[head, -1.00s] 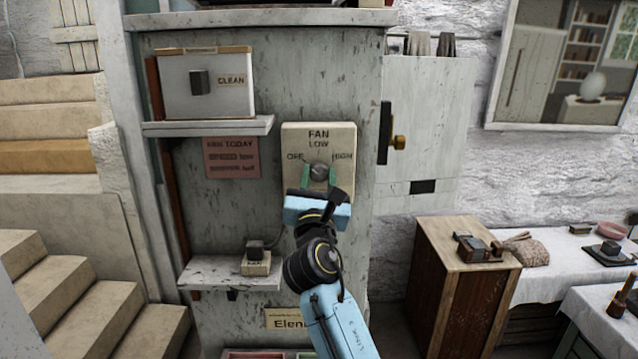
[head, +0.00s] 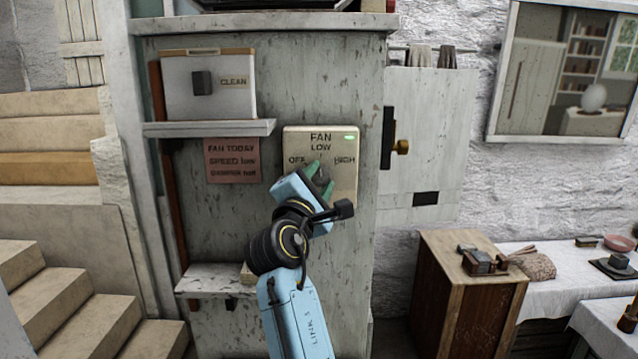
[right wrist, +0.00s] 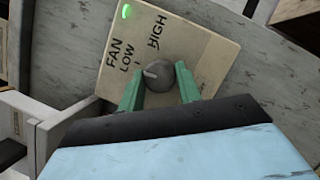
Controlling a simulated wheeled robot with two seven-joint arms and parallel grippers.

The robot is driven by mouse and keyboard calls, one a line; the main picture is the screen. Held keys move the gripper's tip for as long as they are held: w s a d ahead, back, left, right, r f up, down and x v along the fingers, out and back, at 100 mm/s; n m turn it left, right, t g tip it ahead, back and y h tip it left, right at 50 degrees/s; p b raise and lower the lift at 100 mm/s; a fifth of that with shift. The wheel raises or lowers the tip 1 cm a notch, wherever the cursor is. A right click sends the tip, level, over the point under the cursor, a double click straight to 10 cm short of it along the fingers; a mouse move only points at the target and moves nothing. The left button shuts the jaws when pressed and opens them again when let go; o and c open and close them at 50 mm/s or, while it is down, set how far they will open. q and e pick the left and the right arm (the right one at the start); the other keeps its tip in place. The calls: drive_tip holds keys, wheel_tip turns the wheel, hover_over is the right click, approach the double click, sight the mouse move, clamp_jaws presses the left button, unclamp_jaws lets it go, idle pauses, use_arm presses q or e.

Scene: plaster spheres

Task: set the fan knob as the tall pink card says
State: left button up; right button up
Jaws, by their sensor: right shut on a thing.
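The pink card (head: 231,160) hangs on the grey panel and reads "FAN TODAY", with "SPEED low" below; its last line is too small to read surely. The cream fan plate (head: 345,172) is marked OFF, LOW and HIGH. A green light glows at its upper right, and it also shows in the right wrist view (right wrist: 126,12). My right gripper (head: 319,177) is shut on the round grey fan knob (right wrist: 160,76), a green finger on each side. The knob's pale mark points about toward LOW. My left gripper is out of view.
A shelf (head: 210,129) with a white "CLEAN" box (head: 207,85) juts out above the card. A lower shelf (head: 215,282) is partly hidden by my right arm. A wooden cabinet (head: 465,290) stands at right, stairs at left.

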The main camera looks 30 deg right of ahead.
drive_tip(key=shift+m, duration=0.5)
drive_tip(key=o, duration=1)
drive_tip(key=v, duration=0.7)
drive_tip(key=shift+a+b, duration=0.35)
drive_tip(key=shift+s, duration=0.1)
